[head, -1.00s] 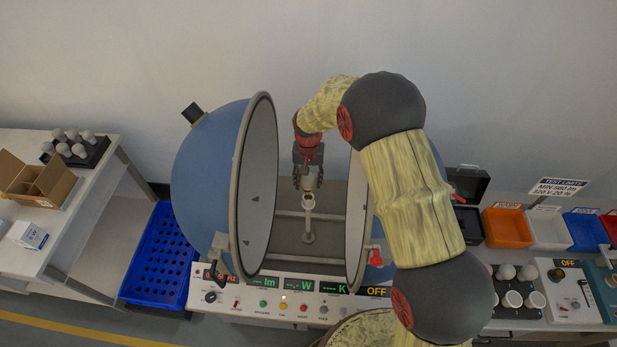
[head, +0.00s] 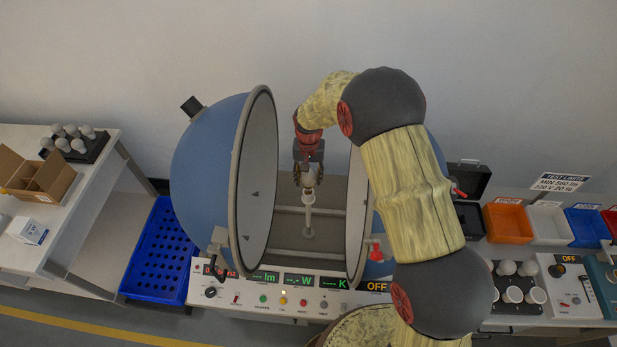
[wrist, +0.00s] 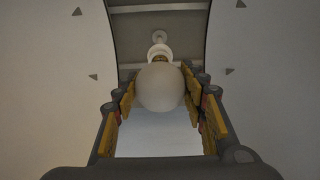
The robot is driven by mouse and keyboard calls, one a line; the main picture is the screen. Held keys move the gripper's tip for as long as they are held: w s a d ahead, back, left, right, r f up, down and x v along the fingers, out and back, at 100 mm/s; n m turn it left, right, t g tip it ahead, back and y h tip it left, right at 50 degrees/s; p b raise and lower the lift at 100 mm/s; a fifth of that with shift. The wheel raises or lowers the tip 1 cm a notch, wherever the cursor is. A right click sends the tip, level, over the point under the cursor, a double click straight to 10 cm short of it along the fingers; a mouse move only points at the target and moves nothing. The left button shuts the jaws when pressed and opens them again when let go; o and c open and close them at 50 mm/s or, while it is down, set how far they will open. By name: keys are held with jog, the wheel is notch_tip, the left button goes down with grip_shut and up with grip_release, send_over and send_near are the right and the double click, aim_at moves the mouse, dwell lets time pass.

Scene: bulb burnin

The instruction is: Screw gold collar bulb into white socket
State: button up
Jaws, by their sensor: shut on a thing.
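My gripper (head: 309,175) hangs between the two open halves of the blue sphere (head: 205,165) and is shut on a white bulb (wrist: 160,88). In the wrist view the bulb's round head sits between the yellow finger pads. Its gold collar (wrist: 160,58) points away from the wrist, toward the white socket (wrist: 160,48). The socket also shows in the head view on top of a post (head: 308,215), directly below my gripper. The collar is at the socket's mouth, but I cannot tell how deep it sits.
The sphere's grey-rimmed halves stand close on both sides of my gripper. A control panel (head: 275,297) with displays lies in front. A blue crate (head: 160,255) is at left; orange (head: 508,222), white and blue bins are at right.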

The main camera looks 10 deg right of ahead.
jog(key=shift+f+b, duration=0.8)
jog(key=shift+f, duration=0.3)
dwell(0.3)
jog(key=o, duration=1.2)
jog(key=shift+c, duration=0.2)
jog(key=shift+r, duration=0.1)
